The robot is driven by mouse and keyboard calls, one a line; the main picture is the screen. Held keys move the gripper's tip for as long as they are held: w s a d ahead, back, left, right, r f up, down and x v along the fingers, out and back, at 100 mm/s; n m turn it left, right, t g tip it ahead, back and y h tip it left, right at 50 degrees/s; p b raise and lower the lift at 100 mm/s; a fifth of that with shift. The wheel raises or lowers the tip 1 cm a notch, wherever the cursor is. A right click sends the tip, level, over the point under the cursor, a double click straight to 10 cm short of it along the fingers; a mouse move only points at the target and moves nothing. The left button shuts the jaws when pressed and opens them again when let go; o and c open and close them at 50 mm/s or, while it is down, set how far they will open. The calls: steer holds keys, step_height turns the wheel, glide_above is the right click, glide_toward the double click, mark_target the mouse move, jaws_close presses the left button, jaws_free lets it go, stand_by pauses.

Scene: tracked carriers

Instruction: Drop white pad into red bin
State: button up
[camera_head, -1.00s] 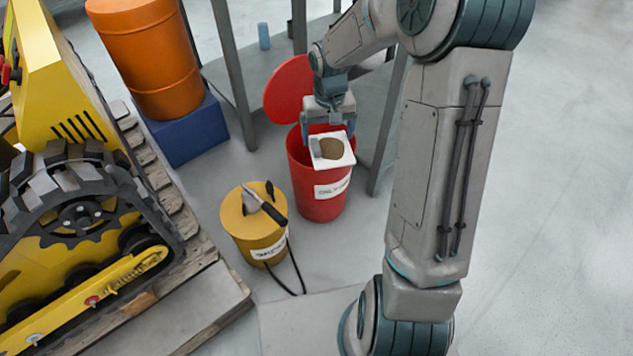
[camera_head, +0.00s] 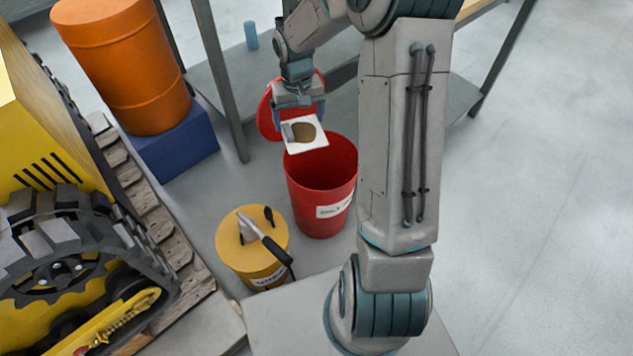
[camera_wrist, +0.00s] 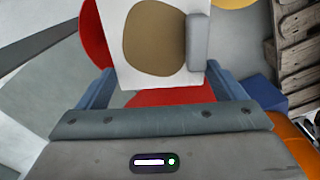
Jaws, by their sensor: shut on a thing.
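The white pad (camera_head: 318,139) has a brown stain and a small grey block on it. My gripper (camera_head: 298,112) is shut on it and holds it up. In the head view the pad appears at the back left rim of the red bin (camera_head: 313,217), overlapping part of its mouth; its exact height is unclear. The bin is open, its inside dark. Its red lid (camera_head: 266,119) stands behind, partly hidden by my gripper. In the wrist view the pad (camera_wrist: 115,30) sits between my fingers (camera_wrist: 160,75), with red bin parts (camera_wrist: 92,40) beside and below it.
A yellow can (camera_head: 228,246) with a dark-ended tool on top stands left of the bin. An orange drum (camera_head: 125,70) rests on a blue block (camera_head: 180,140). A yellow tracked machine (camera_head: 40,130) fills the left. A grey shelf frame (camera_head: 218,80) stands behind. Floor at right is clear.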

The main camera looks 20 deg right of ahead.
steer(key=w+d+f+m+b, duration=0.1)
steer(key=w+d+f+b, duration=0.3)
steer(key=d+f, duration=0.5)
step_height(320, 180, down, 4)
steer(key=b, duration=0.2)
steer(key=shift+d+b, duration=0.3)
steer(key=shift+r, duration=0.15)
steer(key=o, duration=0.8)
step_height(320, 180, up, 14)
steer(key=p, duration=0.5)
